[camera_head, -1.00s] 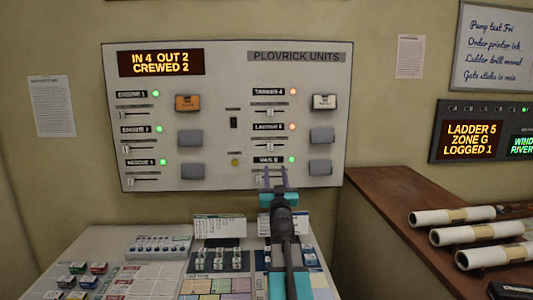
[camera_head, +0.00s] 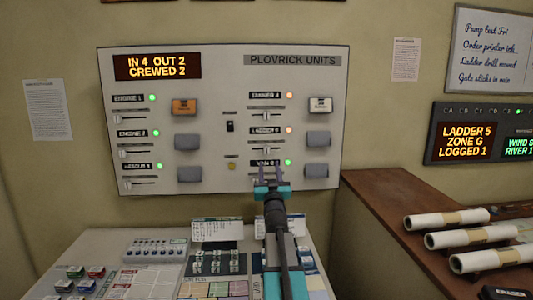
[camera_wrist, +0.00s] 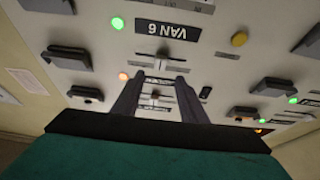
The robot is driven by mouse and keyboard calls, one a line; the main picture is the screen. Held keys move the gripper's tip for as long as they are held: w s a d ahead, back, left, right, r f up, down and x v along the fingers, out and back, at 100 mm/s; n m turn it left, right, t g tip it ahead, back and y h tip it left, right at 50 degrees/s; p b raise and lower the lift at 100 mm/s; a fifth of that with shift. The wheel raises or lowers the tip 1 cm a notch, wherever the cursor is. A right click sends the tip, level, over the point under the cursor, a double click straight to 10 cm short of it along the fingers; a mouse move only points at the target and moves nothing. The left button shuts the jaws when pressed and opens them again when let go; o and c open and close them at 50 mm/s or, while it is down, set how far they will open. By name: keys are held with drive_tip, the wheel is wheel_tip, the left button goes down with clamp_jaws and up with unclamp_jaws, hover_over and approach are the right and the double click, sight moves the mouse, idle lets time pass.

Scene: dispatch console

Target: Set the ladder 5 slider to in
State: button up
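The ladder 5 slider (camera_head: 266,142) sits under its label on the right half of the white units panel (camera_head: 220,85). Its knob is near the middle of the track, and the lamp (camera_head: 289,130) beside the label is orange. My gripper (camera_head: 272,172) is below it, in front of the van 6 row, with its fingers spread and empty. In the upside-down wrist view, the ladder 5 slider (camera_wrist: 155,96) shows between the fingers (camera_wrist: 157,90), seemingly beyond their tips. My gripper hides the van 6 slider in the head view.
The panel display (camera_head: 157,66) reads IN 4 OUT 2, CREWED 2. The van 6 label (camera_wrist: 168,30) and its green lamp (camera_wrist: 117,23) are close to my gripper. Grey blocks (camera_head: 318,138) project from the panel at right. A desk lies below; a brown counter (camera_head: 390,215) holds rolled papers.

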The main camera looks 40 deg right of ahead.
sight(267, 150)
drive_tip(key=shift+p+x, duration=1.75)
drive_tip(key=shift+x, duration=2.65)
clamp_jaws()
